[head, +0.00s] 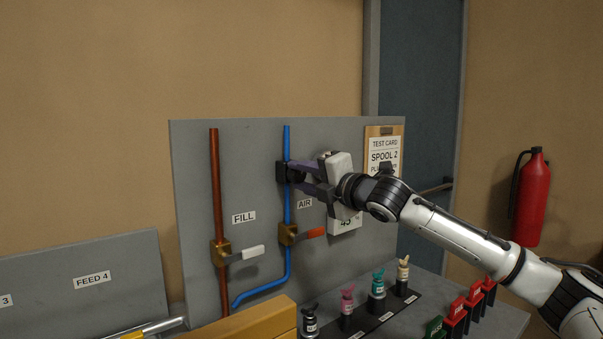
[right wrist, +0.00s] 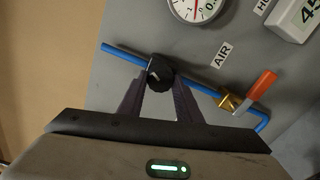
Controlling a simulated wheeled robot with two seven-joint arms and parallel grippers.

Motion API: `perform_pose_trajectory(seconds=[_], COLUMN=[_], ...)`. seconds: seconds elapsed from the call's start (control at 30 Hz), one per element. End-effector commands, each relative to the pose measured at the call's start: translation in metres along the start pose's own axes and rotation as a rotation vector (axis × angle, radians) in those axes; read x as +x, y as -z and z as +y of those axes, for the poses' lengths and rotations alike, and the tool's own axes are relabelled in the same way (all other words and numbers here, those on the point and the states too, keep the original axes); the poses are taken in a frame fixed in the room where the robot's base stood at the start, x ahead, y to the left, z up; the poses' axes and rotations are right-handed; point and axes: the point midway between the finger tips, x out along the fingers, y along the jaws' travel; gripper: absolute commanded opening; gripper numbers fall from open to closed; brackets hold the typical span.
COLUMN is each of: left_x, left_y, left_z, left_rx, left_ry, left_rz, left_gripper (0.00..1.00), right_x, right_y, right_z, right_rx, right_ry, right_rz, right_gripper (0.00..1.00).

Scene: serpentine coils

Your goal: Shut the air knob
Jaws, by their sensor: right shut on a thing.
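The air knob is a black ribbed knob (right wrist: 160,72) on the blue pipe in the right wrist view. In the head view the dark knob (head: 282,172) sits high on the blue pipe (head: 287,142), left of the AIR label (head: 305,203). My right gripper (head: 290,176) is shut on the knob, its two fingers on either side of it. The gripper's fingertips also show in the right wrist view (right wrist: 160,88). No marking of the knob's turn position can be read. My left gripper is out of view.
Below the knob, a brass valve with an orange handle (head: 316,233) sits on the blue pipe, handle across it. The copper FILL pipe (head: 215,170) has a white-handled valve (head: 250,252). A gauge (right wrist: 196,5) is near the knob. Small bottles (head: 378,285) stand below.

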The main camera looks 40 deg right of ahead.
Motion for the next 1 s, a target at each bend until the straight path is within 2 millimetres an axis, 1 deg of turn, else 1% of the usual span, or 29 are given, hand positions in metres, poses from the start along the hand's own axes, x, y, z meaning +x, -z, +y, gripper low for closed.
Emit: perform_pose_trajectory(seconds=[0.1, 0.3, 0.5, 0.7, 1.0], left_x=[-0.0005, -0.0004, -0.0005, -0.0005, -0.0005], left_y=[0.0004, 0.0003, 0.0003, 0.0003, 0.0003], left_z=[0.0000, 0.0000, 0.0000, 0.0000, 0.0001], left_rx=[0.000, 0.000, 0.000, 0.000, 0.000], left_ry=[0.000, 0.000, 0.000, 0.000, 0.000], left_rz=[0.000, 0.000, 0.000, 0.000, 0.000], left_gripper=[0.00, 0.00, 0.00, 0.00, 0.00], right_x=[0.0000, 0.0001, 0.0003, 0.0004, 0.0004], right_y=[0.0012, 0.0013, 0.0015, 0.0014, 0.0013], right_z=[-0.0024, -0.0032, -0.0042, -0.0049, -0.0050], right_rx=[-0.113, -0.280, -0.406, -0.488, -0.531], right_ry=[0.005, 0.004, 0.004, 0.005, 0.005], right_rz=[0.002, 0.002, 0.003, 0.004, 0.004], right_gripper=[0.09, 0.09, 0.09, 0.09, 0.09])
